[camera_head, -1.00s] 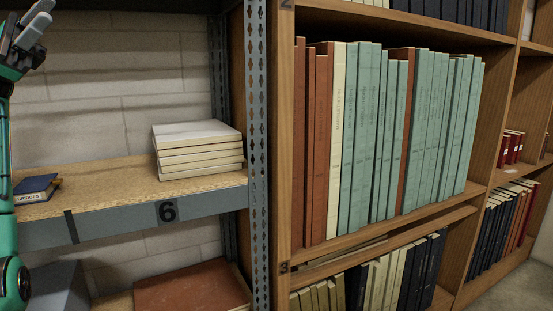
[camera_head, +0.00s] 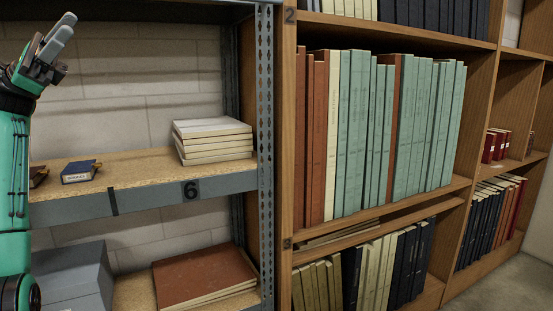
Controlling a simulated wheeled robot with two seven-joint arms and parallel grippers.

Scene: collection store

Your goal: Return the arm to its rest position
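My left arm, green and black, rises along the left edge of the head view. My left gripper (camera_head: 52,38) is at the top left, in front of the block wall and above the shelf marked 6. Its two grey fingers point up and to the right and look close together. Nothing shows between them, but the angle hides whether a gap is left. My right gripper is not in view.
The metal shelf (camera_head: 150,193) carries a small blue book (camera_head: 80,172) and a stack of pale books (camera_head: 212,140). Below are a grey box (camera_head: 70,275) and a large brown book (camera_head: 203,275). A wooden bookcase (camera_head: 287,150) with green and red volumes stands right.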

